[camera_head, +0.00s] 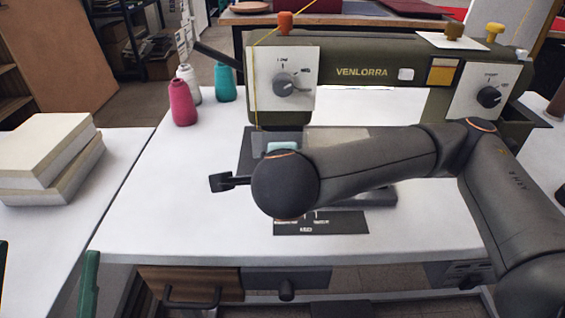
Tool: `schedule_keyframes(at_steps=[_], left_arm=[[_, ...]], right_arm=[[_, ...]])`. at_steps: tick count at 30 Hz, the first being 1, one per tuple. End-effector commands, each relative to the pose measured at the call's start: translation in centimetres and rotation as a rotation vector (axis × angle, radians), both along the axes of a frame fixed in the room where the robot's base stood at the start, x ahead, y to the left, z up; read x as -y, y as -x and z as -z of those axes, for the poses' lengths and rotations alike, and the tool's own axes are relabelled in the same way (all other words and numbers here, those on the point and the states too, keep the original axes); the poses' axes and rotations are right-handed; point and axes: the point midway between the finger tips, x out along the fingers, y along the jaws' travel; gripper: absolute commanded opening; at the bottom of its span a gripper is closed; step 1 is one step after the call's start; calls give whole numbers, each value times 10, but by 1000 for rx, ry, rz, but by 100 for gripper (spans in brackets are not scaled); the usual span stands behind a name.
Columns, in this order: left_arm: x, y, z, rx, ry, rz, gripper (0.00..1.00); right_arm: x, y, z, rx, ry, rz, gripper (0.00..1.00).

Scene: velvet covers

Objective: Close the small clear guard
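The olive-green sewing machine (365,72) marked VENLORRA stands at the back of the white table. A small, faint see-through piece (258,144) below its left head, near the needle area, looks like the clear guard; I cannot tell whether it is open or closed. A pale blue piece (284,146) sits just right of it. My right arm reaches in from the right across the machine's bed and hides much of it. My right gripper (221,182) points left, in front of and left of the needle area, apart from the guard; its finger opening cannot be made out. My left gripper is not in view.
Pale stacked blocks (45,150) lie on the left table. The white tabletop (150,215) is clear at front left. A yellow thread runs down the machine's left side.

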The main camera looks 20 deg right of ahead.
Motion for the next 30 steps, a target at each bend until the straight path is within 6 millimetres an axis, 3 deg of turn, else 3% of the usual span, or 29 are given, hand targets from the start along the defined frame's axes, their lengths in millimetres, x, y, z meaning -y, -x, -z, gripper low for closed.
schedule_keyframes(at_steps=[11,19,21,30], left_arm=[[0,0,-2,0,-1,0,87],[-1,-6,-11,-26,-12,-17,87],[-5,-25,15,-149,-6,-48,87],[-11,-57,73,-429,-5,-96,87]], right_arm=[[-1,1,-3,2,0,1,42],[-10,22,-22,6,2,-4,42],[-13,27,-25,5,0,-6,42],[-24,56,-46,7,4,-5,42]])
